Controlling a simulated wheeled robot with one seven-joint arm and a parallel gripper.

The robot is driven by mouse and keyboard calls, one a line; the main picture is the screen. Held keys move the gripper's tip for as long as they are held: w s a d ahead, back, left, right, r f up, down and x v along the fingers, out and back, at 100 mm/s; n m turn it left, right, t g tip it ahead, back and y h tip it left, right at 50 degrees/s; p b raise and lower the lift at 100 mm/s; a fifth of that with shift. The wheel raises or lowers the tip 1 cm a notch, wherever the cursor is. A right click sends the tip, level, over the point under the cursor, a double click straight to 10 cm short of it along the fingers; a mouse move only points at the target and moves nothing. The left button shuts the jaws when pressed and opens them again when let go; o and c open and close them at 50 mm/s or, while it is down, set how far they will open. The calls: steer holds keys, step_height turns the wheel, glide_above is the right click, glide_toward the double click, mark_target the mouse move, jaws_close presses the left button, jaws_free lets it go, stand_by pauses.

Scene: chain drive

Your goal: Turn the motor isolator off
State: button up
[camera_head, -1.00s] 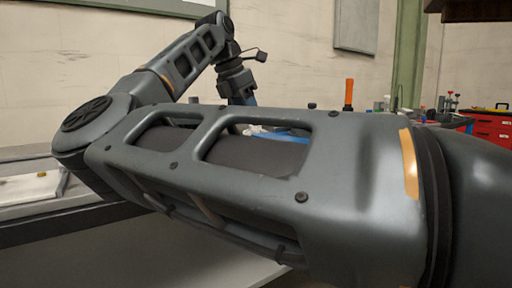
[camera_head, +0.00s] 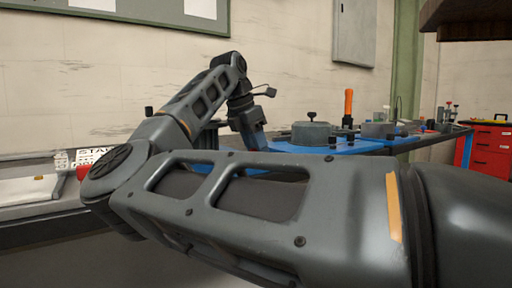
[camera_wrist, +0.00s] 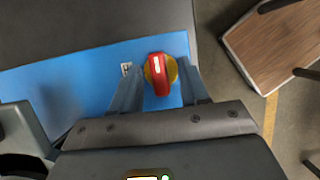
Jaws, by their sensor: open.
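The motor isolator (camera_wrist: 158,72) shows in the wrist view as a red rotary handle on a round yellow base, set on a blue panel (camera_wrist: 85,62). Its red handle lies roughly upright in the picture, with a white mark on it. My gripper (camera_wrist: 160,68) is open, with one finger to each side of the isolator. Whether a finger touches it I cannot tell. In the head view my gripper's end (camera_head: 253,138) points down at the bench's blue top, and the isolator is hidden behind my arm.
In the wrist view a wooden-topped stool or table (camera_wrist: 275,45) stands right of the panel, over the floor. In the head view the blue bench carries a grey round part (camera_head: 310,134) and an orange-handled tool (camera_head: 348,103). A red tool cabinet (camera_head: 490,150) stands at far right.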

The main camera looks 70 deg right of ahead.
steer(key=shift+c, duration=0.4)
jaws_close()
steer(key=shift+n, duration=0.4)
steer(key=n+t, duration=0.1)
steer(key=n, duration=0.1)
steer(key=shift+a+n+p, duration=0.1)
steer(key=shift+n+p, duration=0.3)
steer(key=n+t, duration=0.1)
steer(key=n, duration=0.1)
steer(key=n+t+b, duration=0.1)
steer(key=n, duration=0.2)
steer(key=shift+s+f+t, duration=0.1)
steer(key=shift+s+t, duration=0.1)
steer(key=shift+t, duration=0.1)
steer(key=n+b, duration=0.1)
steer(key=n, duration=0.1)
steer(key=n+t+b, duration=0.1)
steer(key=n, duration=0.1)
steer(key=shift+s+n+t+b, duration=0.1)
steer(key=shift+n+t+b, duration=0.2)
steer(key=shift+n, duration=0.1)
steer(key=shift+n+t+y+b, duration=0.35)
steer(key=shift+n+b, duration=0.3)
steer(key=shift+n, duration=0.5)
steer(key=shift+n+t+y+b, duration=0.15)
steer(key=shift+n+y+b, duration=0.4)
steer(key=shift+n, duration=0.6)
steer(key=shift+s, duration=0.1)
